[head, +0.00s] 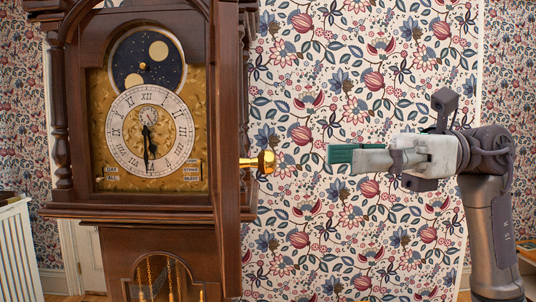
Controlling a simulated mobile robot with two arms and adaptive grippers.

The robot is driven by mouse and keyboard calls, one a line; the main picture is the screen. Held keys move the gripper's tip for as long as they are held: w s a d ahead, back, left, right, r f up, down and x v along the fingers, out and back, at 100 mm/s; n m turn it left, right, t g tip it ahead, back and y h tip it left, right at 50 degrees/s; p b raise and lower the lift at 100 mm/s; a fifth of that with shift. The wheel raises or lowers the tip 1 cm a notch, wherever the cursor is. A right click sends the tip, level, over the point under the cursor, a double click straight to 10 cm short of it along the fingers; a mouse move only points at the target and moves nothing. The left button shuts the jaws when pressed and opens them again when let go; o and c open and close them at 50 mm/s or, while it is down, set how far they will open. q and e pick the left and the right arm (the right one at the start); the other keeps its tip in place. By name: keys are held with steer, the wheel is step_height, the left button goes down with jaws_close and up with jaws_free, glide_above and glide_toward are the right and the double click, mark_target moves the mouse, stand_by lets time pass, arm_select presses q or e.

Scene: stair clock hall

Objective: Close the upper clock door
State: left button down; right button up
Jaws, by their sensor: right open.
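The tall dark wooden clock (75,120) stands at the left of the head view. Its dial (150,132) and moon disc above it are exposed. The upper clock door (228,120) stands open, swung out towards me at the clock's right side and seen nearly edge-on. A brass knob (262,162) sticks out to the right from the door. My right gripper (342,154), with teal fingertips, is open, to the right of the knob and apart from it in the picture. It points left and holds nothing that I can see. My left gripper is out of view.
Below the dial, the clock's lower case has an arched window (160,278) with brass parts inside. Floral wallpaper (330,230) covers the wall behind. A white slatted panel (18,250) stands at the lower left. The space between knob and right gripper looks clear.

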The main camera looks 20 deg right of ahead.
mark_target(267, 159)
steer(key=a+p, duration=0.1)
steer(key=a, duration=0.2)
steer(key=a+p, duration=0.1)
steer(key=a, duration=0.3)
steer(key=a+p, duration=0.1)
steer(key=a, duration=0.3)
steer(key=shift+w+r, duration=0.1)
steer(key=shift+w, duration=0.15)
jaws_close()
